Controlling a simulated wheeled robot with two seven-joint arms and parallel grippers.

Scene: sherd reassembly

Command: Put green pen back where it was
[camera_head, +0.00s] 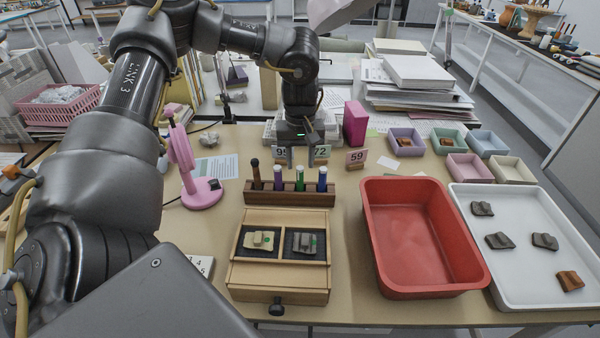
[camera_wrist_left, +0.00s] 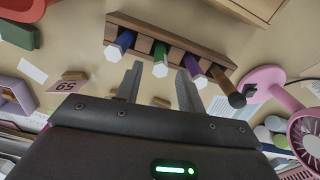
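The green pen (camera_head: 300,180) stands upright in the wooden pen rack (camera_head: 330,199), between the purple pen (camera_head: 278,180) and the blue pen (camera_head: 322,180). A dark brown pen (camera_head: 256,174) stands at the rack's left end. My left gripper (camera_head: 301,160) is open and empty, just above and behind the green pen. In the left wrist view the green pen (camera_wrist_left: 160,58) shows between the two spread fingers (camera_wrist_left: 159,85), white end toward me; I cannot tell whether they touch it. My right gripper is not in view.
A wooden box (camera_head: 278,278) with two sherds sits in front of the rack. A red tub (camera_head: 425,240) and a white tray (camera_head: 535,270) with several sherds stand to the right. A pink fan (camera_head: 201,193) stands left, number cards (camera_head: 357,157) behind.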

